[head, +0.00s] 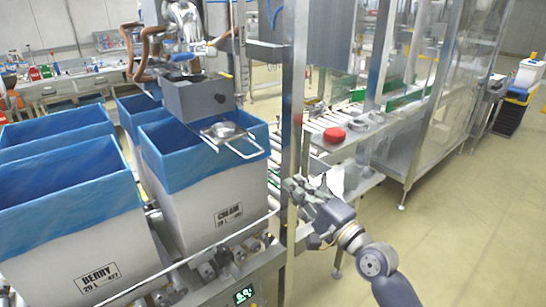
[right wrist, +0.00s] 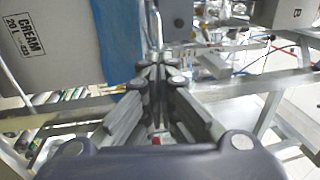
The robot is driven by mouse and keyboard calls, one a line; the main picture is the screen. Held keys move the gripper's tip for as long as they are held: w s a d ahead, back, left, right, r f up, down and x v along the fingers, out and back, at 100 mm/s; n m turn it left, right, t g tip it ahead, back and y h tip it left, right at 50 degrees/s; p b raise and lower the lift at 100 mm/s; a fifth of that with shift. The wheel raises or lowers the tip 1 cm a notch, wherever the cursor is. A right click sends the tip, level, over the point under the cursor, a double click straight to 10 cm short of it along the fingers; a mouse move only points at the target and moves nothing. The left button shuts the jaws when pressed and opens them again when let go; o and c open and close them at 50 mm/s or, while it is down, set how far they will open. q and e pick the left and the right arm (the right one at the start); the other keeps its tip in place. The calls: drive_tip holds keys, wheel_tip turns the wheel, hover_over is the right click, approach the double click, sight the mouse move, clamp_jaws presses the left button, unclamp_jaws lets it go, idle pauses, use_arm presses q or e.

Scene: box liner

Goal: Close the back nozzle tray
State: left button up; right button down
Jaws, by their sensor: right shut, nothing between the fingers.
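A nozzle tray (head: 232,137) with a wire loop handle and a round metal dish sticks out from the grey nozzle housing (head: 200,98), above the blue-lined CREAM box (head: 205,200). I cannot tell whether it is the back one. My right gripper (head: 292,184) is shut and empty, beside the steel post, to the right of and lower than the tray, apart from it. In the right wrist view its closed fingers (right wrist: 160,66) point at the space past the CREAM box (right wrist: 60,50) and its blue liner (right wrist: 125,100). My left gripper is out of view.
The upright steel post (head: 291,120) stands between my right gripper and the tray. A BERRY box (head: 95,240) with blue liner is at left. A side table (head: 345,150) holds a red round item (head: 334,135). The floor at right (head: 460,230) is clear.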

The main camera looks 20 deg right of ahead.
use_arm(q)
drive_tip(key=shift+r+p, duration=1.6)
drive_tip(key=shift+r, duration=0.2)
use_arm(e)
drive_tip(key=x, duration=1.1)
drive_tip(key=shift+w, duration=0.3)
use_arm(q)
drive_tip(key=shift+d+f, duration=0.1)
use_arm(e)
drive_tip(key=shift+w, duration=0.1)
